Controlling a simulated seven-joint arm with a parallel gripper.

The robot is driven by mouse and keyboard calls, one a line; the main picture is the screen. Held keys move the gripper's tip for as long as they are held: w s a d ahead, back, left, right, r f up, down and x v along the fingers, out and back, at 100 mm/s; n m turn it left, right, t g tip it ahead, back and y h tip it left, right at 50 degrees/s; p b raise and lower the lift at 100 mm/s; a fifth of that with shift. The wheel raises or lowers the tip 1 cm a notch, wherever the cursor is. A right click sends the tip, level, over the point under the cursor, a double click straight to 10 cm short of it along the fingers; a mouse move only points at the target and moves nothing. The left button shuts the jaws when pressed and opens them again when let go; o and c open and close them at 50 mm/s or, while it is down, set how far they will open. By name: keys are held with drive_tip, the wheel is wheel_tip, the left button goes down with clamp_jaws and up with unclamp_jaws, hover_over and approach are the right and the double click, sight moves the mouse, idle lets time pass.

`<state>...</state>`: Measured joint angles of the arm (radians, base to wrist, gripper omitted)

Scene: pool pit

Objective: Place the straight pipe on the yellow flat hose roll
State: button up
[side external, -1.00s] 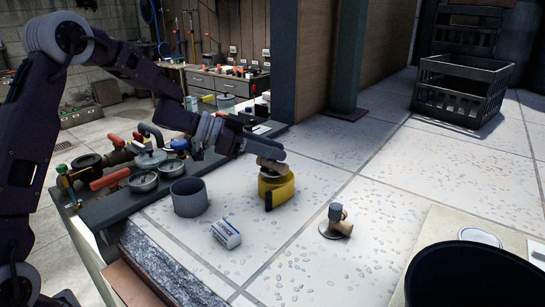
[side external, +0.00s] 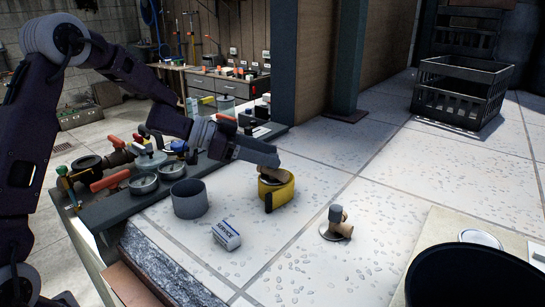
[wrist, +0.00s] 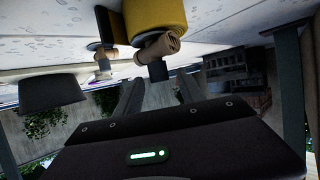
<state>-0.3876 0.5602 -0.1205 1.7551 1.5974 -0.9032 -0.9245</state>
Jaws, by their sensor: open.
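The yellow flat hose roll (side external: 281,194) sits on the pale tiled floor in the side view, and its underside-up image fills the top of the wrist view (wrist: 160,16). A tan straight pipe (wrist: 157,48) lies against the top of the roll, with a dark end piece toward me. In the side view the pipe is partly hidden by my gripper (side external: 268,158), which is just above the roll. My gripper (wrist: 160,92) is open, and the pipe appears beyond its fingers rather than clamped between them. Whether a finger touches the pipe I cannot tell.
A grey open cylinder (side external: 189,199) and a small white-blue box (side external: 226,236) stand left of the roll. A brass fitting (side external: 339,224) stands right. A dark bench tray (side external: 120,202) with valves is at left. A black bucket (side external: 470,277) is front right, a crate (side external: 460,92) behind.

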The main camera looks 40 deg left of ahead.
drive_tip(key=v, duration=1)
wheel_tip(320, 180, up, 11)
drive_tip(key=s+a+n+t+y, duration=0.25)
drive_tip(key=n+t+y, duration=0.3)
drive_tip(key=y, duration=0.55)
drive_tip(key=s+d+f+n+g, duration=0.1)
drive_tip(key=s+d+f+g, duration=0.3)
drive_tip(key=s, duration=0.9)
drive_tip(key=s+d+f+n+g+h, duration=0.1)
drive_tip(key=s+d+f+g, duration=0.4)
drive_tip(key=s, duration=0.8)
wheel_tip(320, 180, down, 2)
drive_tip(key=shift+s+f+n, duration=0.1)
drive_tip(key=shift+s+n, duration=0.3)
drive_tip(key=shift+n, duration=0.35)
